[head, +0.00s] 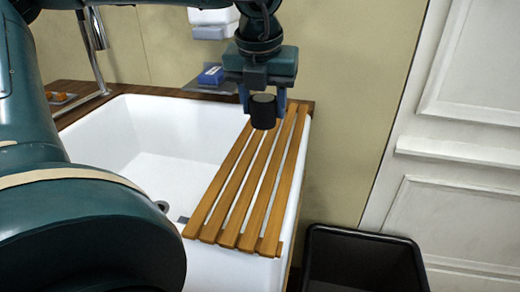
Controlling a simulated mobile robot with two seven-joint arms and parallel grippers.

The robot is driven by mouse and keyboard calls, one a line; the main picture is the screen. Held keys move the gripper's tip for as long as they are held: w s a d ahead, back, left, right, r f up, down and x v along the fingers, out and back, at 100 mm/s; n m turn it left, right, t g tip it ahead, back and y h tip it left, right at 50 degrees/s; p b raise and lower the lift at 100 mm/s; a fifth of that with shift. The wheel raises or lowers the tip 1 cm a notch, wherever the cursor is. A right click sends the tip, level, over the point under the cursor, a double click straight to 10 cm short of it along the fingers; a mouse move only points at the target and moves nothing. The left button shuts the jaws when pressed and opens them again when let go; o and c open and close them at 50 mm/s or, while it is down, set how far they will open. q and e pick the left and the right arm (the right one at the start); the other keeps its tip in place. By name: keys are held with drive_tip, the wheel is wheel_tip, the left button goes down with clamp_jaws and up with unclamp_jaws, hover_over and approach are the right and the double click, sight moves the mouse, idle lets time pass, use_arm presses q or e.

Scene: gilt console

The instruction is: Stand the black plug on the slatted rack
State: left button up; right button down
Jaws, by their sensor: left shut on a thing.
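The black plug (263,113) is a short dark cylinder, upright between the fingers of my left gripper (263,100). The gripper points down and is shut on the plug. Both are over the far part of the slatted rack (245,195). I cannot tell whether the plug's underside touches the slats or hangs just above them. The rack is made of several light wooden slats and lies across the right side of the white sink. My right gripper is not in view.
The white sink basin (150,135) is open left of the rack, with a tall metal tap (97,50) behind. A blue box (211,75) stands at the back near the gripper. A black bin (362,262) is at lower right. The rack's near slats are clear.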

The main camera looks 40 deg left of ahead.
sight(261, 104)
use_arm(q)
wheel_tip(261, 104, down, 7)
drive_tip(key=o, duration=1)
drive_tip(key=shift+r, duration=0.2)
drive_tip(key=v, duration=1.1)
drive_tip(key=shift+p, duration=0.3)
drive_tip(key=shift+d+r, duration=0.1)
drive_tip(key=shift+r, duration=0.25)
